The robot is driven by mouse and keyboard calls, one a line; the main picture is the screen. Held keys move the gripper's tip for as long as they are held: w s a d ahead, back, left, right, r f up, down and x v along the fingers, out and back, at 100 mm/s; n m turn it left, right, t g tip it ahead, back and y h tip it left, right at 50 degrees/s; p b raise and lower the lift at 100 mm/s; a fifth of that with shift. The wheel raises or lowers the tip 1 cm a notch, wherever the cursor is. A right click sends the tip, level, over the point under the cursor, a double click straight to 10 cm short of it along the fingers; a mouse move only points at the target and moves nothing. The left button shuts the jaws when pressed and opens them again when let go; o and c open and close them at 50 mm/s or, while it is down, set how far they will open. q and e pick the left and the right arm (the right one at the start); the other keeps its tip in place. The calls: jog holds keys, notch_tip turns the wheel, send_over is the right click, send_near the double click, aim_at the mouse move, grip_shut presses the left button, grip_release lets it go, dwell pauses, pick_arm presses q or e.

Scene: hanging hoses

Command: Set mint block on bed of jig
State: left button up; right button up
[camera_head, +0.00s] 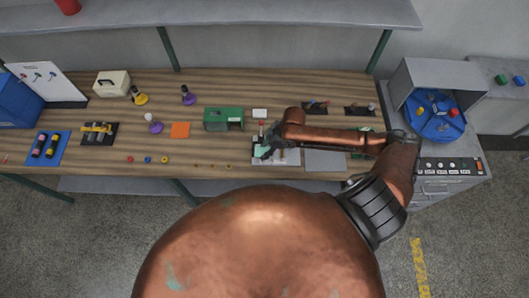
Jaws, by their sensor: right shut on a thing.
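My right arm reaches in from the right and its gripper (265,151) points down over the light grey plate-like fixture (289,158), which looks like the jig. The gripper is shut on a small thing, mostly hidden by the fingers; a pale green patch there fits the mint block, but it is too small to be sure. A small upright part with a red top (262,123) stands just behind the gripper. I cannot tell whether the held thing touches the jig's bed. My left gripper is not in view.
A green open-fronted box (223,119) stands left of the gripper, beside an orange square (180,130). A bare grey plate (325,160) lies to the right, under my forearm. A blue round tray (436,118) sits farther right.

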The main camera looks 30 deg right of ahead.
jog(key=shift+a+f, duration=0.1)
jog(key=shift+f, duration=1.15)
jog(key=o, duration=1.1)
jog(key=shift+f, duration=0.1)
jog(key=v, duration=1.2)
jog(key=shift+a, duration=0.1)
